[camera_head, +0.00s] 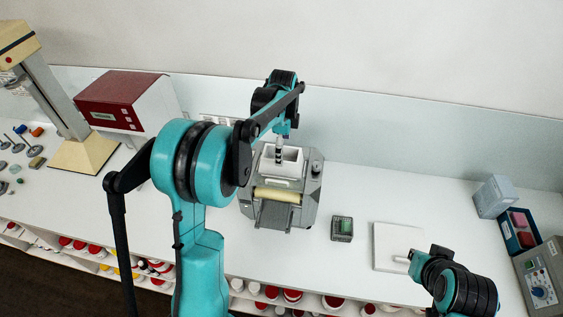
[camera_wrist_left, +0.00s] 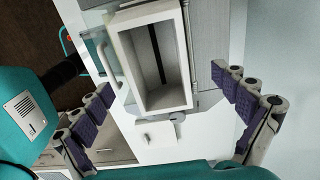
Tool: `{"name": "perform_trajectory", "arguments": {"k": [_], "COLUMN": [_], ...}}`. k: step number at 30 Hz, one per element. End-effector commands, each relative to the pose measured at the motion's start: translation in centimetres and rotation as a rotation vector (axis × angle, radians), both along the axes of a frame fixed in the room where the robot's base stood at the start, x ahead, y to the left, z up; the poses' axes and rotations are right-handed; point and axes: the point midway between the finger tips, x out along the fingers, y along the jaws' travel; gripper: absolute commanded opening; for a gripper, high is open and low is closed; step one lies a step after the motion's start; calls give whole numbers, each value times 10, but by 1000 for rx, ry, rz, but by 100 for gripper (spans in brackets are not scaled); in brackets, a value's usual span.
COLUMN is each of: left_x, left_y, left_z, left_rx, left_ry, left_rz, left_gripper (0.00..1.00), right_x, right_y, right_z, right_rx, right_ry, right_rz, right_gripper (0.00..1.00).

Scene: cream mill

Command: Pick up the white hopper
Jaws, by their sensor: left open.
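The white hopper (camera_head: 286,177) is an open-topped box on top of the grey mill (camera_head: 301,207), above its cream roller (camera_head: 277,195). In the left wrist view the hopper (camera_wrist_left: 188,70) shows from above, with its hollow inside and a dark slot. My left gripper (camera_head: 280,148) is over the hopper. In the wrist view the left gripper's (camera_wrist_left: 170,103) purple-padded fingers are spread wide, one on each side of the hopper, with gaps between; nothing is held. My right gripper (camera_head: 403,260) is partly seen at lower right, near a white board; its jaws are unclear.
A red-and-white machine (camera_head: 122,101) and a cream stand (camera_head: 84,152) are left of the mill. A small dark green box (camera_head: 342,229) and the white board (camera_head: 392,243) lie to its right. A grey control box (camera_head: 541,280) stands at far right. The wall is close behind.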

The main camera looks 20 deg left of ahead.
Motion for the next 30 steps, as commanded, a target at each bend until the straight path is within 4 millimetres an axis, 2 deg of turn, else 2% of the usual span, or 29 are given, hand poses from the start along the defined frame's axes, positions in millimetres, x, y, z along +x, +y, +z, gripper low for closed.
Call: {"name": "perform_trajectory", "arguments": {"k": [9, 17, 18, 24, 25, 30], "left_x": [-3, -3, -3, -3, -4, -4], "left_y": [3, 3, 3, 3, 3, 3], "left_z": [-44, -49, -49, -49, -49, -49], "left_rx": [0, 0, 0, 0, 0, 0], "left_ry": [-1, -1, -1, -1, -1, 0], "left_rz": [2, 2, 2, 2, 2, 2], "left_gripper": [98, 98, 95, 42, 38, 37], "right_x": [0, 0, 0, 0, 0, 0], "right_y": [0, 0, 0, 0, 0, 0], "right_z": [8, 7, 7, 7, 7, 7], "right_rx": [0, 0, 0, 0, 0, 0], "right_ry": [0, 0, 0, 0, 0, 0], "right_rz": [0, 0, 0, 0, 0, 0], "right_gripper": [0, 0, 0, 0, 0, 0]}}
